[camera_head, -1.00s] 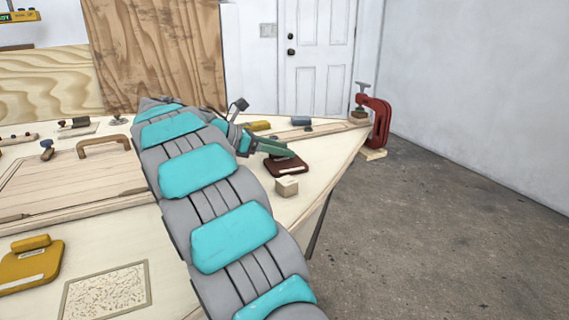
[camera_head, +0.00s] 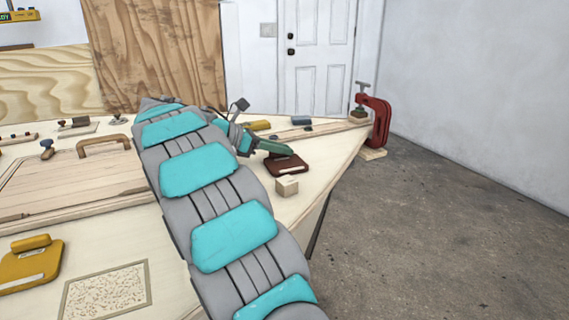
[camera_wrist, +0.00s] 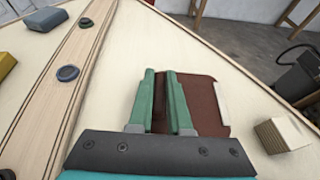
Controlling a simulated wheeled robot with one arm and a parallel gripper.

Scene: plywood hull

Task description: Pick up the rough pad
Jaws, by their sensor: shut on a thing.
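The dark red-brown pad (camera_head: 287,167), which I take to be the rough pad, lies flat on the pale table near its right edge. It also shows in the wrist view (camera_wrist: 203,110), with a pale strip along its right side. My gripper (camera_head: 285,152) is above it, its green fingers (camera_wrist: 164,78) shut on the pad's raised grip. The grip is mostly hidden between the fingers. The pad appears to rest on the table.
A small wooden block (camera_head: 287,186) sits close to the pad, towards the table edge. A red clamp (camera_head: 377,122) stands at the far corner. A yellow block (camera_head: 258,125) and a blue block (camera_head: 301,120) lie behind. A yellow pad (camera_head: 30,263) is at the left.

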